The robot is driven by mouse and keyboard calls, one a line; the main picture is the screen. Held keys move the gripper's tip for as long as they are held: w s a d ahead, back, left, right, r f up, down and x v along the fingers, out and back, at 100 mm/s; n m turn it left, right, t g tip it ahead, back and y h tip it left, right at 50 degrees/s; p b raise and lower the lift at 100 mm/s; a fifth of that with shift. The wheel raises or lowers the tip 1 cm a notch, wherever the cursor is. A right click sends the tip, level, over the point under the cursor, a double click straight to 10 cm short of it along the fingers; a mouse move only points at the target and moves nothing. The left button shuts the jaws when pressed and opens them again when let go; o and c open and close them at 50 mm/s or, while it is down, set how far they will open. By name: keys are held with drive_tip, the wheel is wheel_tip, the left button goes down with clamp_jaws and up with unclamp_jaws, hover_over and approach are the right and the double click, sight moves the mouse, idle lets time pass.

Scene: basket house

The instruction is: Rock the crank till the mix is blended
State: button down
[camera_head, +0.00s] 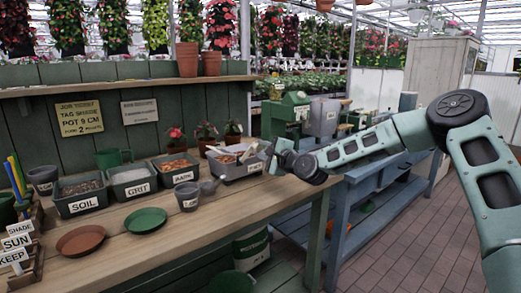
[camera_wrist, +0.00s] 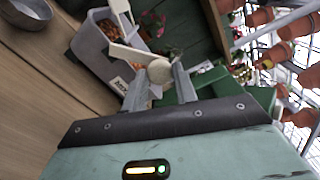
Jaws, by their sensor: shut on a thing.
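A grey tub (camera_head: 236,168) with a white label stands at the right end of the wooden potting bench; it also shows in the wrist view (camera_wrist: 88,50) with orange-brown lumps inside. A cream crank (camera_wrist: 128,53) reaches over its rim and ends in a round knob (camera_wrist: 159,70). My gripper (camera_wrist: 160,82) is shut on this knob, with one grey finger on each side. In the head view my gripper (camera_head: 272,157) is just right of the tub, and the crank is mostly hidden. How well the mix is blended cannot be told.
Labelled bins such as the grit bin (camera_head: 130,180) line the bench to the left. A small grey cup (camera_head: 187,196) stands near the tub, with potted plants behind. A green saucer (camera_head: 146,220) and a brown saucer (camera_head: 81,240) lie in front. A blue bench (camera_head: 350,215) stands right.

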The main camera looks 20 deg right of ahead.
drive_tip(key=shift+w+d+f+m, duration=0.1)
drive_tip(key=shift+d+f+m, duration=0.2)
drive_tip(key=shift+m, duration=0.4)
drive_tip(key=c, duration=1.1)
unclamp_jaws()
drive_tip(key=v, duration=1.7)
drive_tip(key=shift+s+b, duration=0.2)
drive_tip(key=shift+b, duration=0.25)
drive_tip(key=shift+c, duration=0.2)
